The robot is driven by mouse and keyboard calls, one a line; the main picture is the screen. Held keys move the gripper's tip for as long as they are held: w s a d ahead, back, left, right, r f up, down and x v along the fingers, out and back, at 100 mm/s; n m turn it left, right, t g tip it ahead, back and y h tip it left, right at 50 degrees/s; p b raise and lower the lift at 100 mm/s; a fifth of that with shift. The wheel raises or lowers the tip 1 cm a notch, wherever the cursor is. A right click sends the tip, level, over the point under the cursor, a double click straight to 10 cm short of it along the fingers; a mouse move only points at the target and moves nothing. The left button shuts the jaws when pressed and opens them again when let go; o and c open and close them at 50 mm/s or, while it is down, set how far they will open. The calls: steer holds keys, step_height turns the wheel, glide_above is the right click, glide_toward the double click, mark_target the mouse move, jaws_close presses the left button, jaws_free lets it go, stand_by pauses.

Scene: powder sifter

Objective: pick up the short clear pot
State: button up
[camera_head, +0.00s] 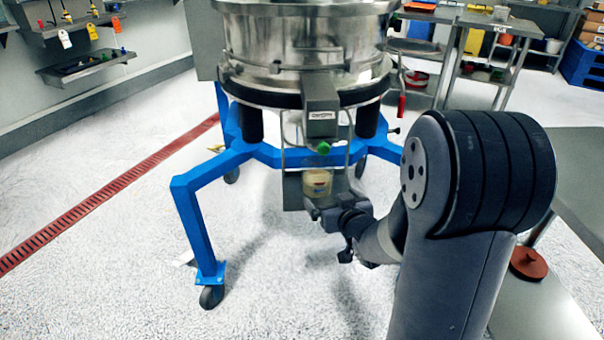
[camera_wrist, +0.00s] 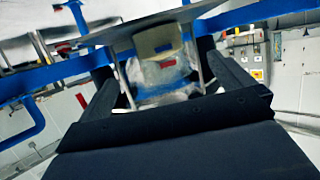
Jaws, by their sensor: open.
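The short clear pot (camera_head: 317,183) has pale cream-coloured contents and a red mark on its side. It stands upright on a small grey shelf (camera_head: 292,193) hanging below the sifter's outlet. My gripper (camera_head: 322,205) is open, just in front of the pot and slightly below it in the head view. In the wrist view a clear body with a red mark, which looks like the pot (camera_wrist: 165,78), shows between the spread fingers of my gripper (camera_wrist: 163,75). I cannot tell whether either finger touches it.
The steel sifter (camera_head: 305,60) stands on a blue wheeled frame (camera_head: 195,215), its legs close around the shelf. A green knob (camera_head: 323,148) sits above the pot. A grey bench (camera_head: 545,308) with a reddish-brown lid-like piece (camera_head: 528,263) is at right. Floor at left is clear.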

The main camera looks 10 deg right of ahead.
mark_target(322, 188)
steer(key=b+x, duration=0.1)
steer(key=x, duration=0.4)
steer(key=shift+r, duration=0.1)
steer(key=shift+r+b+x, duration=0.15)
steer(key=shift+b+x, duration=0.3)
steer(key=shift+x, duration=1)
steer(key=shift+r+b+x, duration=0.1)
steer(key=shift+b+x, duration=0.35)
steer(key=shift+x, duration=0.95)
steer(key=shift+w+d, duration=0.15)
steer(key=c, duration=1.1)
steer(key=shift+r, duration=0.1)
steer(key=shift+c, duration=0.2)
